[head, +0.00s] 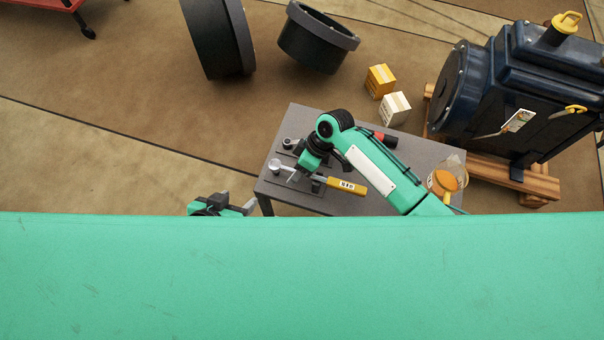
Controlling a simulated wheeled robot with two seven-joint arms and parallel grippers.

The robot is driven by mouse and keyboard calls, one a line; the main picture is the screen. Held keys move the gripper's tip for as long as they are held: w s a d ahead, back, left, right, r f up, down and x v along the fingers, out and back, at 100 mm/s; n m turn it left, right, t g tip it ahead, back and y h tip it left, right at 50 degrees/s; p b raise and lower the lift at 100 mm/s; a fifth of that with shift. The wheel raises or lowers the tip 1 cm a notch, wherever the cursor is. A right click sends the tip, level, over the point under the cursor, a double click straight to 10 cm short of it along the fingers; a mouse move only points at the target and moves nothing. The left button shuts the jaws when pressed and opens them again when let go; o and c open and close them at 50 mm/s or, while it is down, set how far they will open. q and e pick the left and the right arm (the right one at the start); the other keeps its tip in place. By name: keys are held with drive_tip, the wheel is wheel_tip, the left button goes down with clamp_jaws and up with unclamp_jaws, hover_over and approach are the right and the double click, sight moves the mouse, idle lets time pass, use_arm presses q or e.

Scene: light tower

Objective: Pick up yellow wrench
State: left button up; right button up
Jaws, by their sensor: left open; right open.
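The yellow wrench (347,186) lies on the grey table (290,197), with its labelled yellow handle toward the right. A grey metal part runs from the handle toward the upper left, partly hidden by my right gripper. My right gripper (296,174) is open, pointing down over this grey part, left of the yellow handle. I cannot tell whether it touches the wrench. My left gripper (248,206) is open and empty, off the table's left edge and low in the view.
A red-and-black tool (384,138) and a clear container with orange contents (446,180) are on the table. Two boxes (395,108) sit behind it. A large dark blue machine (520,90) stands on wooden beams at right. My green body covers the bottom.

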drive_tip(key=shift+f, duration=0.25)
idle(0.7)
clamp_jaws()
